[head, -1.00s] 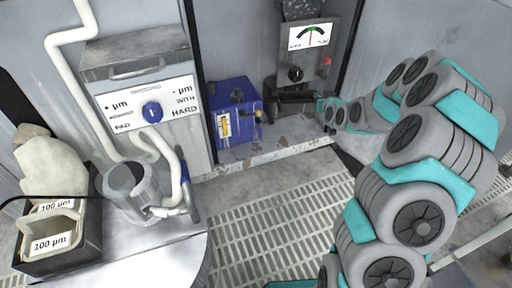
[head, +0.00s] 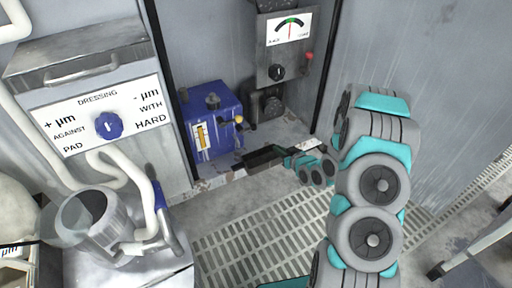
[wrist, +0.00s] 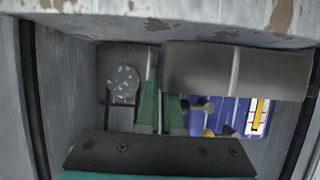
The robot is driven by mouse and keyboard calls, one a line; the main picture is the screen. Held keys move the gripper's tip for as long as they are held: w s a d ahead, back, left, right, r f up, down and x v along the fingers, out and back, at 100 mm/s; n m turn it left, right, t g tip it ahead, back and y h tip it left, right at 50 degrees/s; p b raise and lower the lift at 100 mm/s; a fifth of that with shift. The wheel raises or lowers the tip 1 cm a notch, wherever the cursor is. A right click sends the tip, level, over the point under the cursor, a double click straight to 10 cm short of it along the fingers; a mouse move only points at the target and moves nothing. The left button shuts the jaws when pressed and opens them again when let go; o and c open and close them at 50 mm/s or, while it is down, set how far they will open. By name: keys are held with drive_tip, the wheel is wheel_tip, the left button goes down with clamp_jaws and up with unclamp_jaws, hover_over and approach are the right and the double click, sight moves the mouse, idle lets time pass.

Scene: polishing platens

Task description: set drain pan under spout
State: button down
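The drain pan (head: 266,156) is a dark, shallow tray low over the ledge, in front and to the right of a blue tank. My gripper (head: 291,161) is at its right end with teal-green fingers. In the wrist view, which looks upside down, the fingers (wrist: 162,108) are close together on a thin grey edge, and the pan (wrist: 235,72) extends right as a grey block. A small dark spout (head: 251,127) by a yellow knob juts from the tank, above and slightly left of the pan's middle. I cannot tell whether the pan touches the ledge.
The blue tank (head: 208,122) has a yellow gauge. A gauge panel (head: 284,47) with a round flange below stands behind the pan. The ledge (head: 220,180) has a rusty front edge. A dressing cabinet (head: 95,100) and metal cup (head: 90,215) are left. The floor grating (head: 265,235) is clear.

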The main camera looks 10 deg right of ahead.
drive_tip(key=w+a, duration=0.4)
drive_tip(key=w, duration=0.1)
drive_tip(key=w+a, duration=0.2)
drive_tip(key=w, duration=0.1)
drive_tip(key=shift+a+f+b, duration=0.1)
drive_tip(key=shift+f+b, duration=0.25)
drive_tip(key=shift+f, duration=0.05)
drive_tip(key=shift+w+a+f, duration=0.15)
drive_tip(key=shift+f, duration=1.6)
drive_tip(key=shift+f, duration=0.15)
drive_tip(key=c, duration=1.1)
unclamp_jaws()
